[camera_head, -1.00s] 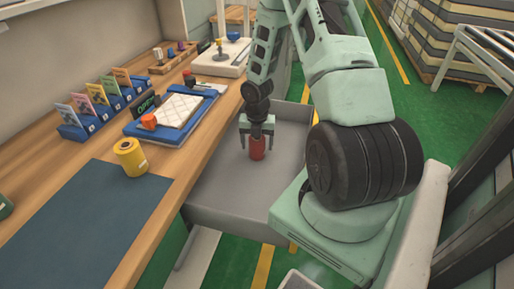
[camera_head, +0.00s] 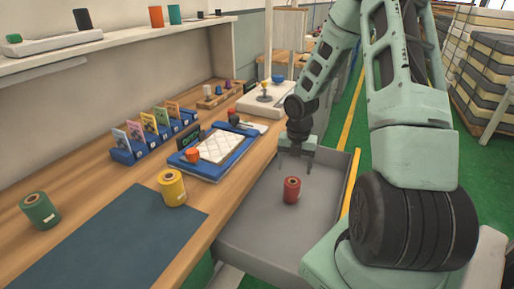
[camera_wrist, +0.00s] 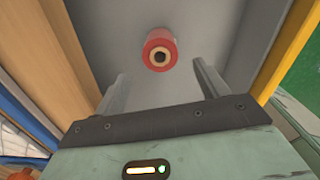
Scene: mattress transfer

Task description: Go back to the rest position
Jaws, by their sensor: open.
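My gripper (camera_head: 296,163) is open and empty above the grey open drawer (camera_head: 255,232) beside the workbench. A red spool (camera_head: 292,190) stands upright on the drawer floor, in front of the gripper and apart from it. In the wrist view the red spool (camera_wrist: 160,50) shows from above, beyond the tips of my two open fingers (camera_wrist: 158,85), with nothing between them.
The wooden workbench (camera_head: 115,195) on the left holds a yellow spool (camera_head: 172,188), a green spool (camera_head: 40,210), a dark mat (camera_head: 120,240), a blue tray (camera_head: 195,170) and a card rack (camera_head: 150,140). Stacked mattresses (camera_head: 490,70) stand at the back right.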

